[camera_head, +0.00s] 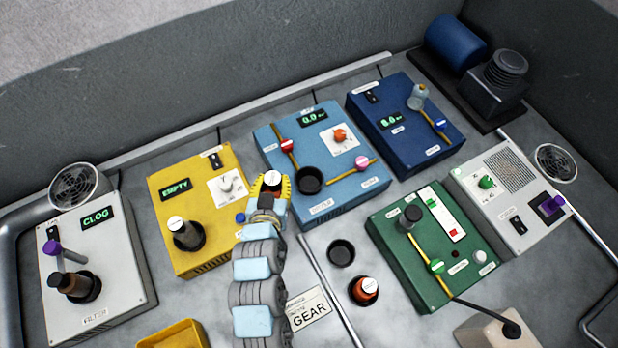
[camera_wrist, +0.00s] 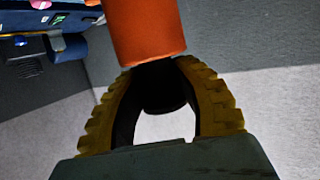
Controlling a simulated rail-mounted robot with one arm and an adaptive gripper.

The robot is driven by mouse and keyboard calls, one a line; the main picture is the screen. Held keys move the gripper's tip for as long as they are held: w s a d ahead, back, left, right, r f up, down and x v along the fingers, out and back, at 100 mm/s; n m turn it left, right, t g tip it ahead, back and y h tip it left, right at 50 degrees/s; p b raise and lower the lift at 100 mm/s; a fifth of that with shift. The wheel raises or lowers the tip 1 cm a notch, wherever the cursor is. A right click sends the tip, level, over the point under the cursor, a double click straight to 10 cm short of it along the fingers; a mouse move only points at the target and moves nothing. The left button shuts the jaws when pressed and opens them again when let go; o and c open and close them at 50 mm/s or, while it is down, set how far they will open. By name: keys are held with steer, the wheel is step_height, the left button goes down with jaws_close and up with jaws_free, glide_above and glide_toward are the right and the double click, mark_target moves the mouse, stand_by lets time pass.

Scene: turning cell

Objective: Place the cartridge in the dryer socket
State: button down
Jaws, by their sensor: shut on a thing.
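My gripper (camera_head: 270,186) has yellow ribbed fingers and is shut on an orange cartridge. In the head view only the cartridge's white top (camera_head: 272,178) shows between the fingers. In the wrist view the orange cartridge (camera_wrist: 146,30) sticks out beyond the fingertips (camera_wrist: 155,70). My gripper is just left of an empty black round socket (camera_head: 309,180) on the light-blue box (camera_head: 271,138). Another open black socket (camera_head: 342,252) stands on the table. No label that I can read says dryer, so I cannot tell which socket is the dryer's.
An orange cartridge with a white top (camera_head: 364,290) stands in a black holder. A yellow box (camera_head: 205,255) reads EMPTY and a grey box (camera_head: 130,270) reads CLOG. Dark-blue (camera_head: 395,95) and green (camera_head: 395,255) boxes stand right, with knobs and levers sticking up.

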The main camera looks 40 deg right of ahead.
steer(key=d+f+m+g+h, duration=0.1)
steer(key=d+f, duration=0.2)
steer(key=d, duration=0.7)
steer(key=w+d+f, duration=0.2)
steer(key=d+f, duration=0.2)
steer(key=f, duration=0.4)
steer(key=shift+w+f, duration=0.25)
steer(key=shift+f, duration=0.1)
steer(key=shift+d+f+b, duration=0.1)
steer(key=shift+f+b, duration=0.05)
steer(key=shift+b, duration=0.2)
steer(key=c, duration=0.8)
jaws_free()
steer(key=shift+r+p, duration=0.2)
steer(key=shift+p, duration=0.1)
steer(key=v, duration=1.2)
